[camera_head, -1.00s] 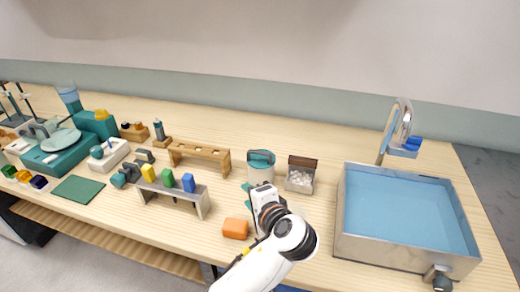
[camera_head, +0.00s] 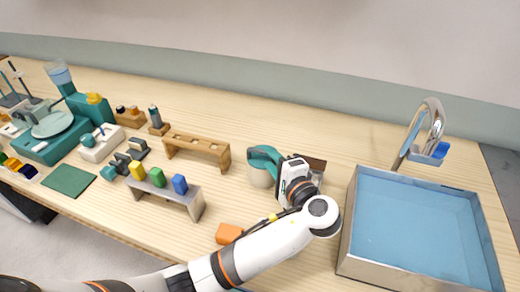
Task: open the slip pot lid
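The slip pot (camera_head: 260,178) is a pale round pot with a teal lid (camera_head: 262,154), standing near the middle of the table. My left gripper (camera_head: 281,168) is at the pot's right side, its white body leaning over the table. Teal parts at the pot's top and right edge overlap, so I cannot separate lid from fingers clearly. Whether the lid is raised or gripped cannot be told. My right gripper is not in view.
A box with a brown lid (camera_head: 316,163) is partly hidden behind my gripper. The blue sink (camera_head: 420,230) is at right. A wooden rack (camera_head: 197,147) and a grey rack with coloured blocks (camera_head: 165,191) stand left. An orange block (camera_head: 228,233) lies in front.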

